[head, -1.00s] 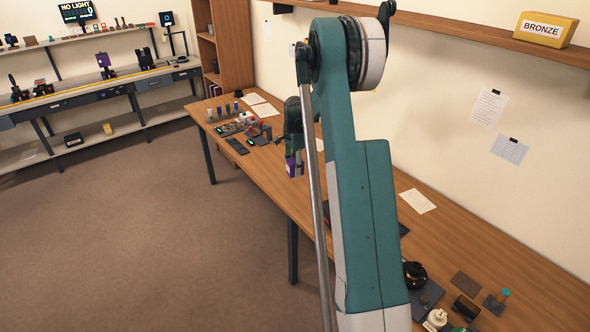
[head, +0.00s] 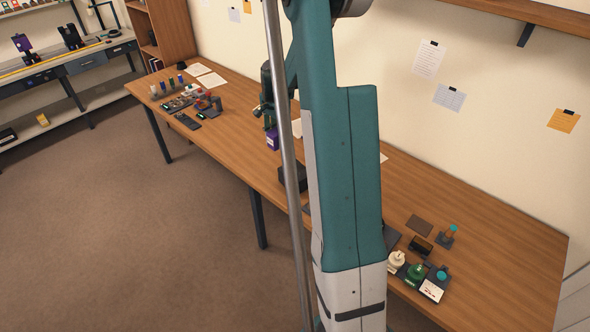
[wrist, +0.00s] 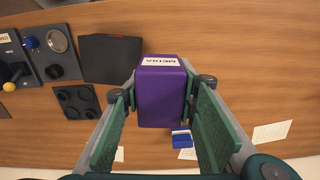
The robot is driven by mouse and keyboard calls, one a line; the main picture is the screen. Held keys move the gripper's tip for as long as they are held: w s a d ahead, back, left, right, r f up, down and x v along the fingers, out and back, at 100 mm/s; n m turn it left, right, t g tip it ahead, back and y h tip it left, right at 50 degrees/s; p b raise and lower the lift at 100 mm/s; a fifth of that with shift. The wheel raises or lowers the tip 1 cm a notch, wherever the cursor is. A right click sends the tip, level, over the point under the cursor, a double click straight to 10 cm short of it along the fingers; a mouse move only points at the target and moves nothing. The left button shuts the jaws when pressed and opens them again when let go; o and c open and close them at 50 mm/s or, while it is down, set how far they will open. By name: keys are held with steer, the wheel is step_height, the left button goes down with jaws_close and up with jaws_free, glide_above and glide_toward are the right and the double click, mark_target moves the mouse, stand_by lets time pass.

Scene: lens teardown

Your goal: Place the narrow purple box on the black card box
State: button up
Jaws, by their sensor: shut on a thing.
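The purple box (wrist: 160,95) with a white label reading "MEDIA" is held between the green finger pads of my gripper (wrist: 166,90). In the head view the purple box (head: 272,139) hangs below my gripper (head: 270,124), over the table. In the head view the black box (head: 293,178) sits on the table, lower right of the purple box and partly hidden by a pole of mine.
Dark trays with round parts (wrist: 74,102) lie left of the black box in the wrist view. A small blue item (wrist: 181,138) shows below the purple box, and a paper (wrist: 271,132) lies right. More parts (head: 420,275) stand at the table's near end. Bare wood lies between.

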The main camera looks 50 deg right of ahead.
step_height(320, 180, up, 3)
steer(key=n+p, duration=0.1)
glide_above(295, 171)
steer(key=shift+d, duration=0.1)
steer(key=shift+f, duration=0.1)
steer(key=shift+f, duration=2.9)
steer(key=shift+f, duration=0.1)
steer(key=shift+f, duration=1.95)
steer(key=shift+f, duration=0.15)
steer(key=o, duration=0.9)
